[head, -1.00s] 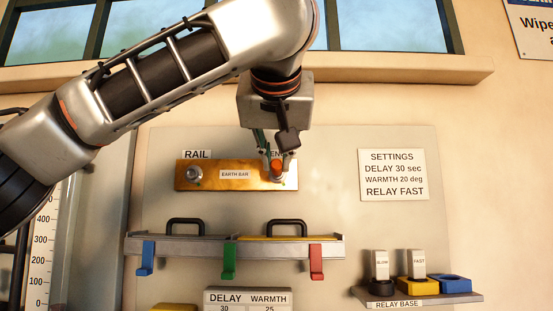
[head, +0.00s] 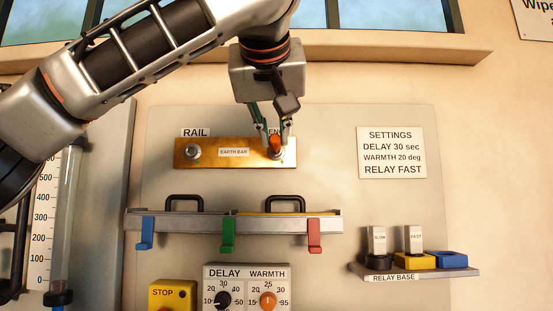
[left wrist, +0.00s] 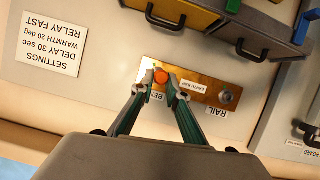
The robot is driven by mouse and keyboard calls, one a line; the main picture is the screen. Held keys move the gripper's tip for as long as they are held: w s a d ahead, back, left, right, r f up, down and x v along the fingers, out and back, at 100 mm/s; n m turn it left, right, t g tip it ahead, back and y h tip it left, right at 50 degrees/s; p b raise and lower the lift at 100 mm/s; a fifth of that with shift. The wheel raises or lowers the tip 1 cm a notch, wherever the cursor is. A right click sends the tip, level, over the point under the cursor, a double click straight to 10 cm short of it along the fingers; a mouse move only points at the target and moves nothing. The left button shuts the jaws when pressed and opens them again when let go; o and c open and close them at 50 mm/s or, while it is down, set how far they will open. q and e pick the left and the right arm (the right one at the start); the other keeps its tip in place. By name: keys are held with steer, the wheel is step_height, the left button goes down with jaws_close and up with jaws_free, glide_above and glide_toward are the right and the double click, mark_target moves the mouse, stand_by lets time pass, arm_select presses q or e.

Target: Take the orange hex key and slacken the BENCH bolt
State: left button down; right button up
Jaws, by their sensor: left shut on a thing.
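The orange hex key (head: 275,142) is at the right end of the brass earth bar (head: 225,161), over the bolt by the partly hidden BENCH label (head: 274,132). My left gripper (head: 274,147) is shut on the key, its fingers pointing down at the bar. In the left wrist view the key's round orange top (left wrist: 161,76) shows between the fingertips (left wrist: 161,88). The BENCH bolt itself is mostly hidden by key and fingers; whether the key is fully seated cannot be told. The RAIL bolt (head: 193,152) is bare at the bar's left end. My right gripper is out of view.
Below the bar is a ledge (head: 190,224) with two black handles and blue, green and red hooks. Lower down are a yellow STOP box (head: 172,296) and a DELAY/WARMTH dial panel (head: 246,285). A relay shelf (head: 430,273) is at right, a settings sign (head: 392,153) above it.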

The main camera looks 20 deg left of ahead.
arm_select(q)
steer(key=shift+a+f+n+b, duration=0.1)
steer(key=shift+a+n+b, duration=0.05)
steer(key=shift+n+b, duration=0.15)
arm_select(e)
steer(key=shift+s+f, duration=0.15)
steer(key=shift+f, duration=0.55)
arm_select(q)
steer(key=shift+a+f+n+h+b, duration=0.1)
steer(key=shift+n+h+b, duration=0.55)
steer(key=shift+b, duration=0.45)
steer(key=shift+n+t, duration=0.25)
steer(key=shift+t, duration=0.05)
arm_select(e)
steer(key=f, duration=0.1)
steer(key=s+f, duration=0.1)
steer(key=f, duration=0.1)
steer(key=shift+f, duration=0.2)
arm_select(q)
steer(key=shift+r, duration=0.2)
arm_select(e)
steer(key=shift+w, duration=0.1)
